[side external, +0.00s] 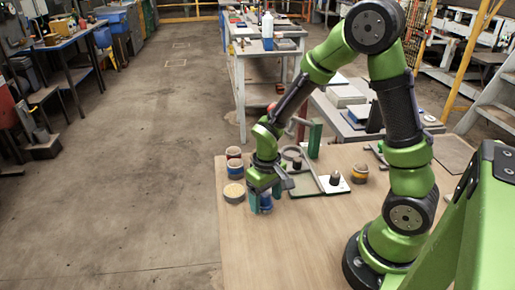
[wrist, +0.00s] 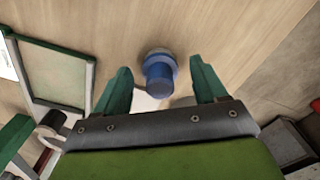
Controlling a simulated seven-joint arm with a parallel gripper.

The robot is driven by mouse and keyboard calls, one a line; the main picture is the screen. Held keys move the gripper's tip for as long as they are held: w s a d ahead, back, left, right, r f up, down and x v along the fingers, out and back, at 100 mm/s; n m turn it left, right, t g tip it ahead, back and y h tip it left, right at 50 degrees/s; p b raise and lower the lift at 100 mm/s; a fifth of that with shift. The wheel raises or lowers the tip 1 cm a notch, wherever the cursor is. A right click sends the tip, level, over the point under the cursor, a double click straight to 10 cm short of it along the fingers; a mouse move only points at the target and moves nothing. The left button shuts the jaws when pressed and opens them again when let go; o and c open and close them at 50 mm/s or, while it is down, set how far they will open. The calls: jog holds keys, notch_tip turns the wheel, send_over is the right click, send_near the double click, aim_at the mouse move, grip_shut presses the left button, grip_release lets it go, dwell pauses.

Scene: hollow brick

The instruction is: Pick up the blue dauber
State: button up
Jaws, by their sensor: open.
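The blue dauber (wrist: 158,88) stands on the wooden table in the wrist view, a blue round piece with a paler blue wider end. In the side external view the blue dauber (side external: 266,203) shows partly behind my fingers near the table's left side. My gripper (wrist: 159,67) is open, with one green finger on each side of the dauber and a visible gap to each. In the side external view my gripper (side external: 264,188) is low over the table at the dauber. Whether the fingers touch the table is hidden.
A tan-topped round tin (side external: 233,193) and small jars (side external: 235,169) stand just left of my gripper. The front table (side external: 290,245) is clear.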

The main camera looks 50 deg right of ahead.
aim_at(266, 194)
jog(key=shift+f, duration=0.75)
jog(key=c, duration=1.1)
jog(key=shift+r, duration=0.1)
notch_tip(266, 194, up, 10)
jog(key=shift+f, duration=0.1)
jog(key=o, duration=0.4)
jog(key=shift+c, duration=1.4)
